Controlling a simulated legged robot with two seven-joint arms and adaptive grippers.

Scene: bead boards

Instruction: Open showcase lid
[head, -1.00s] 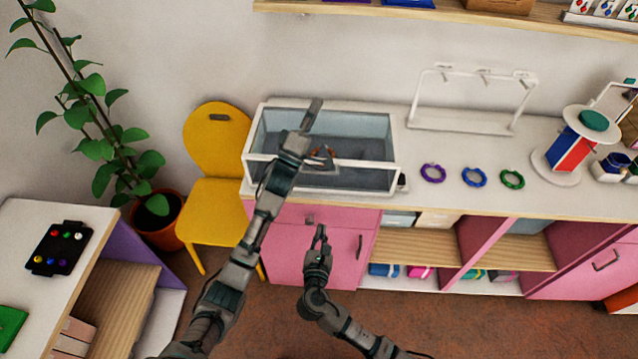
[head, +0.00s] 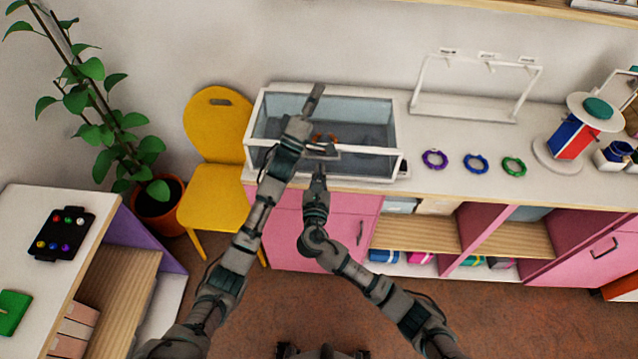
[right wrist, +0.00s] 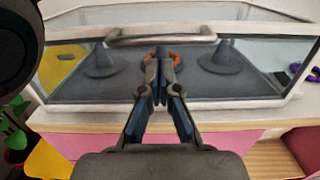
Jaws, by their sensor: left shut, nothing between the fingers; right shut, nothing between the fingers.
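The showcase (head: 375,162) is a glass box with a white frame on the counter, and its lid looks closed. In the right wrist view a metal handle (right wrist: 190,40) runs along its upper front edge. An orange-brown bracelet (right wrist: 178,57) sits on a dark cone inside; it also shows in the head view (head: 322,138). My left gripper (head: 318,91) is shut and empty, over the showcase towards its back edge. My right gripper (head: 319,168) is shut and empty, in front of the showcase. In the right wrist view the right gripper (right wrist: 159,65) points at the front, below the handle.
Purple (head: 434,159), blue (head: 476,164) and green (head: 514,167) bracelets lie on the counter to the right. A white rack (head: 465,112) stands behind them. A yellow chair (head: 216,190) and potted plant (head: 158,208) are left. A board of beads (head: 65,234) lies on the left table.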

